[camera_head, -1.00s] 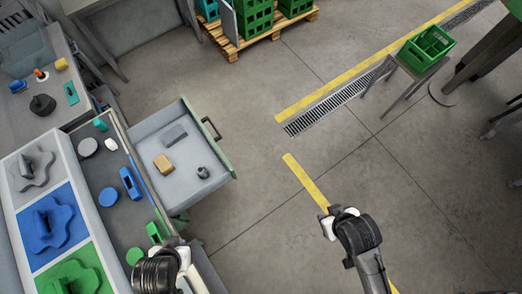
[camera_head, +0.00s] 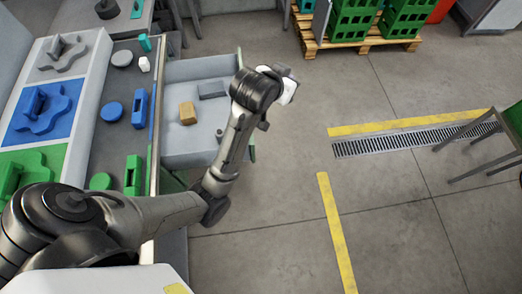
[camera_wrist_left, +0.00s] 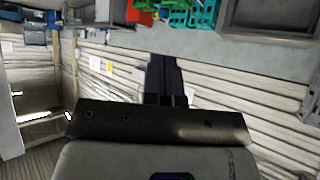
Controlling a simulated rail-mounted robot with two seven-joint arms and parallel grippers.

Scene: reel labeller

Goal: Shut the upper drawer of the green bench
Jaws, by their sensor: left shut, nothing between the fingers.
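The upper drawer (camera_head: 205,143) of the green bench (camera_head: 172,182) stands open, pulled out to the right of the bench top. A tan block (camera_head: 187,113) and a grey block (camera_head: 212,89) lie inside. My left arm reaches across the drawer's near right corner and hides part of its green front and the handle. My left gripper (camera_head: 290,88) is beyond the drawer front, on its outer side, apparently above the floor. In the left wrist view its dark fingers (camera_wrist_left: 166,80) are together and empty. I cannot tell whether the arm touches the drawer. My right gripper is out of view.
The bench top holds blue, green and grey parts beside a tray with grey, blue (camera_head: 40,110) and green sections. A pallet (camera_head: 362,42) with green crates stands at the back. The floor right of the drawer is clear.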

